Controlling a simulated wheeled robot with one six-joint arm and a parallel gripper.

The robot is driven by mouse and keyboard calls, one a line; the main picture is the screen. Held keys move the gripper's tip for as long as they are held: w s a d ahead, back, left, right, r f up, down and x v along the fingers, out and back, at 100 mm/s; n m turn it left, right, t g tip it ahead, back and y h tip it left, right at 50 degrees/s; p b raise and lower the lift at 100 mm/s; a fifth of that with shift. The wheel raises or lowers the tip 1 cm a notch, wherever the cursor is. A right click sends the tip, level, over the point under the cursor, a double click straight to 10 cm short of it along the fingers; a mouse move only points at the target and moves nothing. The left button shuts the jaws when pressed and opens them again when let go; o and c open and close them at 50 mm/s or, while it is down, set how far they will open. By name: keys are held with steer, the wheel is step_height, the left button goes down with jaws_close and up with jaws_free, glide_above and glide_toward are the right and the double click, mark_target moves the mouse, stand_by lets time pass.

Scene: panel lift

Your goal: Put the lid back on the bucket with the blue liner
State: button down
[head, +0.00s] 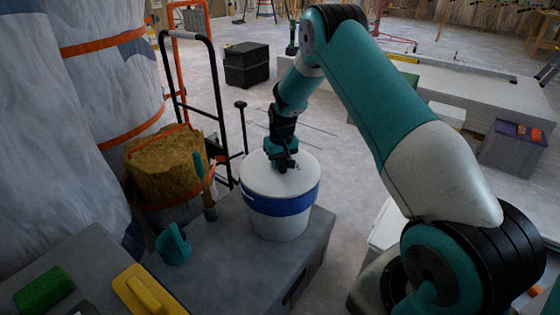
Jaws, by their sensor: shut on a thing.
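A white bucket (278,226) with a blue band (283,206) around its upper part stands upright on a grey box. A round white lid (300,181) covers its top. The lid lies at the bucket's rim; I cannot tell whether it is fully seated or slightly above it. My gripper (284,168) points down at the middle of the lid and is shut on it, probably by a small handle that the fingers hide. The inside of the bucket is hidden by the lid.
The grey box (230,258) also bears a teal cup (174,246) and a brush (207,195) to the left of the bucket. A yellow float (145,292) and green block (44,290) lie at front left. A hand truck (213,95) stands behind. Open floor (340,215) lies right.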

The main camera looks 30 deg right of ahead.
steer(key=shift+c, duration=2.1)
jaws_free()
steer(key=shift+r, duration=0.15)
steer(key=shift+r+p, duration=2.75)
steer(key=shift+r, duration=0.6)
jaws_close()
steer(key=shift+f, duration=0.2)
